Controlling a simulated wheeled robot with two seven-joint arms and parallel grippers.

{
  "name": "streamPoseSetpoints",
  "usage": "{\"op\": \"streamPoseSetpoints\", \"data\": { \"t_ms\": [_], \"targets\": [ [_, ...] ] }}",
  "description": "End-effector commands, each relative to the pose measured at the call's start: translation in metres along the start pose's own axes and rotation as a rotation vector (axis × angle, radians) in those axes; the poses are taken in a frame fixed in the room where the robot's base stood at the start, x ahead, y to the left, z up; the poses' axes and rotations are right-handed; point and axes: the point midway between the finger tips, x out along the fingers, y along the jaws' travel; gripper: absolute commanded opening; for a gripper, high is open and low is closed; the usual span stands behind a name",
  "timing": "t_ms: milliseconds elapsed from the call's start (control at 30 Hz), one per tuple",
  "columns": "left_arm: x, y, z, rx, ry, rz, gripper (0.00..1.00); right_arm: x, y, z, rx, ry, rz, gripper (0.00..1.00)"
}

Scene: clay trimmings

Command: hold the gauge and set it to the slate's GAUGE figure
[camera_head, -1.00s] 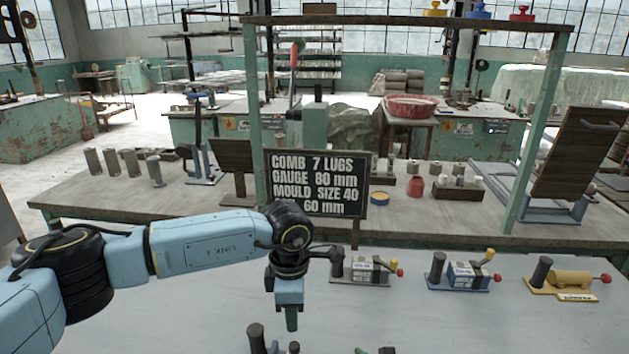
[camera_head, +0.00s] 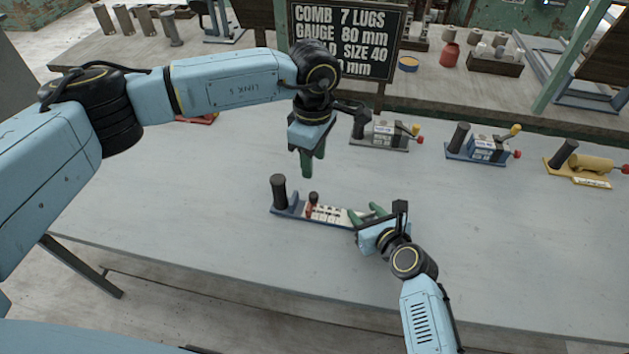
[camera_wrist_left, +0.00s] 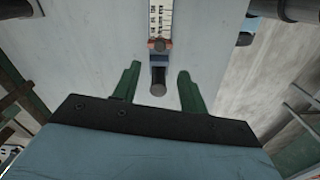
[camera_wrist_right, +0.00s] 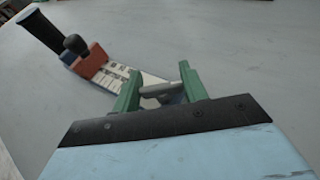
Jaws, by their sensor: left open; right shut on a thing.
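The gauge (camera_head: 325,213) lies on the grey table, with a black upright post at its left end, a red slider with a dark knob near that post, and a white scale. My right gripper (camera_head: 371,217) is shut on the gauge's right end; the right wrist view (camera_wrist_right: 158,90) shows a grey bar between its fingers. My left gripper (camera_head: 313,168) is open and empty, above and behind the gauge. In the left wrist view the black post (camera_wrist_left: 158,82) shows beyond and between the open fingers. The slate (camera_head: 345,35) reads GAUGE 80 mm; my left arm hides part of its lower lines. The slider's reading is too small to tell.
Behind the gauge stand a grey device (camera_head: 385,134), a blue one (camera_head: 482,146) and a yellow one (camera_head: 585,164), each with a black post. A raised bench (camera_head: 420,95) runs behind them.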

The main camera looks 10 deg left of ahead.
Motion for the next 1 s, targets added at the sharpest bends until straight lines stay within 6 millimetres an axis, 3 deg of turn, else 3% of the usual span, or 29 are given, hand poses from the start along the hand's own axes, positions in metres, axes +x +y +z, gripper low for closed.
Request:
{"op": "streamPoseSetpoints", "data": {
  "t_ms": [300,567,1000],
  "targets": [
    [-0.012,0.000,0.000,0.466,0.000,0.001,0.43,0.000,0.000,0.000,0.000,0.001,0.000,0.07],
    [-0.010,0.000,0.000,0.598,-0.001,-0.001,0.43,0.000,0.000,0.000,0.000,0.001,0.000,0.07],
    [0.069,-0.001,0.000,0.598,-0.001,-0.003,0.43,0.000,0.000,0.000,0.000,0.001,0.000,0.07]
  ]
}}
